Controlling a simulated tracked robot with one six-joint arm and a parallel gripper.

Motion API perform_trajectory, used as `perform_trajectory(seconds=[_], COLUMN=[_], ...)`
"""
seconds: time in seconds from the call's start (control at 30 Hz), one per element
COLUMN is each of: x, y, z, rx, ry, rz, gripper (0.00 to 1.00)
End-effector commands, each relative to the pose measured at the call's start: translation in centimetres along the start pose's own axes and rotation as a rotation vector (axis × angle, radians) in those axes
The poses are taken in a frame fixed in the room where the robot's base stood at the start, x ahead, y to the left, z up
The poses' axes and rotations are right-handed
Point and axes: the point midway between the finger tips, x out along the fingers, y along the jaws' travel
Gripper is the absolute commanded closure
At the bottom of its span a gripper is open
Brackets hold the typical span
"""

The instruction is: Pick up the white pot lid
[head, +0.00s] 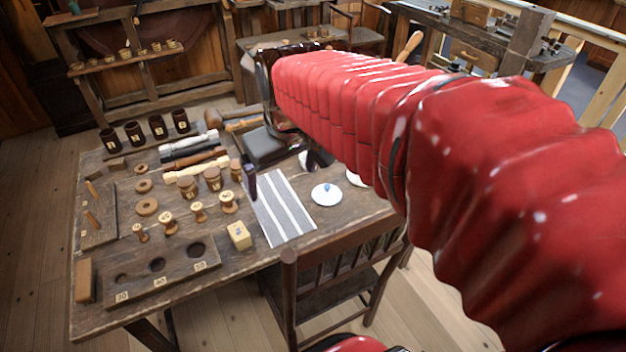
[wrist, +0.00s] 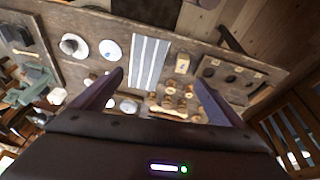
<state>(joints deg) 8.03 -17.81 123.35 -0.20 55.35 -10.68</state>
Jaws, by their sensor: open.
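The white pot lid (head: 326,194), a round white disc with a small blue knob, lies on the wooden table just right of the striped cloth. In the wrist view a white disc beside the cloth (wrist: 110,50) looks like the same lid. My gripper (head: 287,180) is open and empty, above the table near the cloth and behind the lid. Its two dark fingers spread wide in the wrist view (wrist: 159,77), with the lid outside the gap. A second white piece (head: 354,178) is partly hidden by my arm.
A grey striped cloth (head: 280,208) lies beside the lid. Turned spools (head: 198,211), a yellow block (head: 239,236) and a board with round holes (head: 160,280) fill the left and front. A chair (head: 335,270) stands against the front edge. Dark cups (head: 157,126) stand at the back.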

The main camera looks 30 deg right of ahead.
Motion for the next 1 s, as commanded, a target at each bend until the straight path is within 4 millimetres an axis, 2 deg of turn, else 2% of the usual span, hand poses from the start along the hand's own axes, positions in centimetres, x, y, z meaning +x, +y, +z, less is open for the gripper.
perform_trajectory(seconds=[0.2,0.5,0.7,1.0], x=[2.5,7.0,10.8,17.2], y=[3.2,8.1,11.6,17.2], z=[-3.5,-7.2,-9.0,-10.2], rx=[-0.015,-0.039,-0.054,-0.075], ry=[-0.063,-0.141,-0.191,-0.263], rz=[0.003,-0.005,-0.017,-0.045], gripper=[0.02,0.02,0.02,0.02])
